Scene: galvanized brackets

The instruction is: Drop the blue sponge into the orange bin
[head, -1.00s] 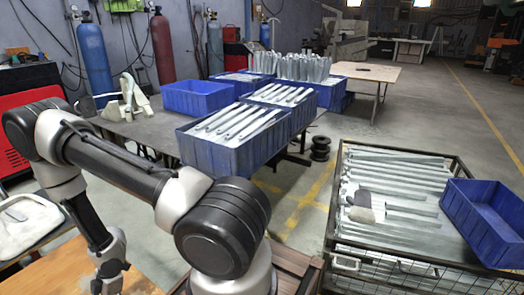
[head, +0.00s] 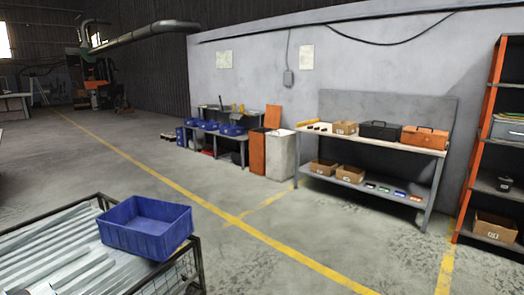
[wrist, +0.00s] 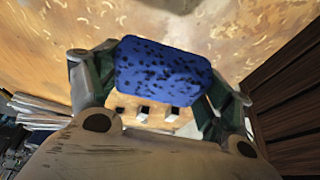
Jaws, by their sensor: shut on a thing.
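The blue sponge (wrist: 165,70), dark-speckled, is held between the fingers of my gripper (wrist: 158,80) in the wrist view. The fingers are shut on its two sides. Beyond it is a worn, tan wooden-looking surface; I cannot tell the gap between them. In the head view the orange bin (head: 258,153) stands upright on the floor by the far wall, left of a pale grey bin. An orange panel rises behind it. The inside of the bin is hidden. My gripper is far from it and out of the head view.
A workbench (head: 370,135) with boxes and an orange toolbox (head: 425,137) stands right of the bins. A low table (head: 215,137) with blue crates stands left. A wire cage (head: 197,262) with metal pieces and a blue crate (head: 146,228) is near left. Open floor lies between.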

